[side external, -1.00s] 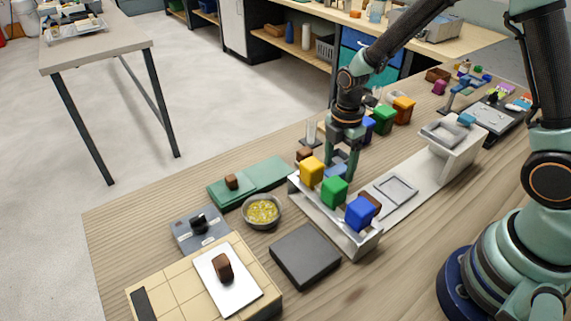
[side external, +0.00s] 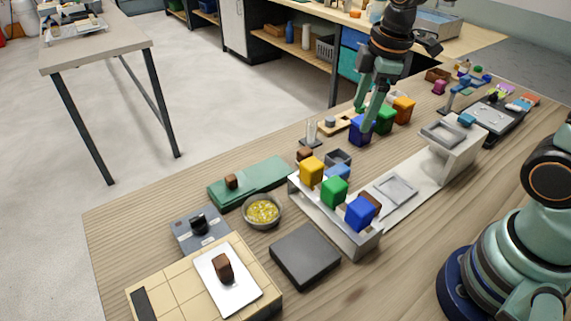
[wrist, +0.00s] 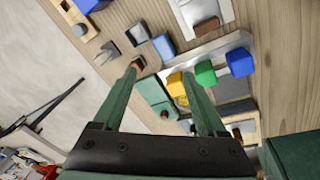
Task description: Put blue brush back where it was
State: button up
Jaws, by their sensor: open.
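I cannot pick out a clear brush shape. Blue things are a light-blue piece (side external: 338,171) behind the white rack, a blue block (side external: 361,212) at the rack's near end, and another blue block (side external: 360,131) farther back. The light-blue piece also shows in the wrist view (wrist: 163,46), beside a small dark grey open holder (wrist: 137,33). The holder (side external: 338,158) stands just behind that piece in the side view. My gripper (side external: 364,119) is open, fingers pointing down, raised around the rear blue block in the picture; contact cannot be told. Its fingers look empty in the wrist view (wrist: 161,73).
The white rack (side external: 352,243) holds yellow, green and blue blocks. A bowl of yellow bits (side external: 262,211), a green mat (side external: 265,172) and a dark grey slab (side external: 305,255) lie to the left. Green and orange blocks (side external: 403,109) stand at the back. Bare wood lies along the front.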

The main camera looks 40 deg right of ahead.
jog(key=s+d+r+m+t, duration=0.1)
jog(key=s+r+m+t, duration=0.2)
jog(key=m, duration=0.8)
jog(key=s+r, duration=0.2)
jog(key=s, duration=0.1)
jog(key=shift+s, duration=0.15)
jog(key=shift+r, duration=0.1)
